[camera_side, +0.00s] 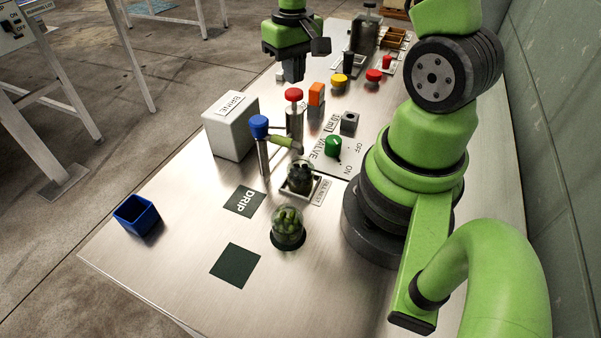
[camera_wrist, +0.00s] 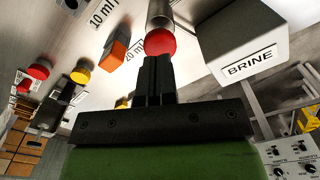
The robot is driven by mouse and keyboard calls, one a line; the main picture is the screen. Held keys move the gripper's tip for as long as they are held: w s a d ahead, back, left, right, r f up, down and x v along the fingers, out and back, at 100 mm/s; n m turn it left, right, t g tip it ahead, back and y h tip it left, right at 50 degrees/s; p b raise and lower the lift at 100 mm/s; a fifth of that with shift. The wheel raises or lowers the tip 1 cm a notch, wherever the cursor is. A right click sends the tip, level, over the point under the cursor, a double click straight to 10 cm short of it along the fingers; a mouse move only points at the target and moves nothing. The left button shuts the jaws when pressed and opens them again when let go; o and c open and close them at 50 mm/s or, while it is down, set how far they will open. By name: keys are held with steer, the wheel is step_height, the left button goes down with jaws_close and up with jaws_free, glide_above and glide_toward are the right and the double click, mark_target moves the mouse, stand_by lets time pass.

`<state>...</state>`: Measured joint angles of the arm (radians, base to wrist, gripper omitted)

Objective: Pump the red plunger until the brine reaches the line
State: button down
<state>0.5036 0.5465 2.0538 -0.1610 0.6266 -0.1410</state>
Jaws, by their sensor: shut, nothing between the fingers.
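The red plunger (camera_side: 294,95) is a round red knob on a metal cylinder beside the white BRINE box (camera_side: 231,128). In the wrist view the red knob (camera_wrist: 160,42) shows just past my fingertips. My gripper (camera_side: 293,78) is shut and empty, above and slightly behind the plunger in the side view; the wrist view shows its fingers (camera_wrist: 156,62) together. I cannot tell whether they touch the knob. A glass jar with dark contents (camera_side: 300,179) stands on a small labelled tray below the spout (camera_side: 283,141). No brine level or line can be made out.
A blue-topped post (camera_side: 259,127) stands close to the plunger. An orange block (camera_side: 316,94), a grey block (camera_side: 349,123) and a green valve knob (camera_side: 333,146) are to the right. A jar of green fruit (camera_side: 288,229) and a blue bin (camera_side: 136,215) stand nearer.

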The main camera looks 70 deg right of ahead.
mark_target(294, 91)
steer(key=shift+f, duration=2.05)
steer(key=shift+r, duration=2.15)
steer(key=shift+r, duration=2.55)
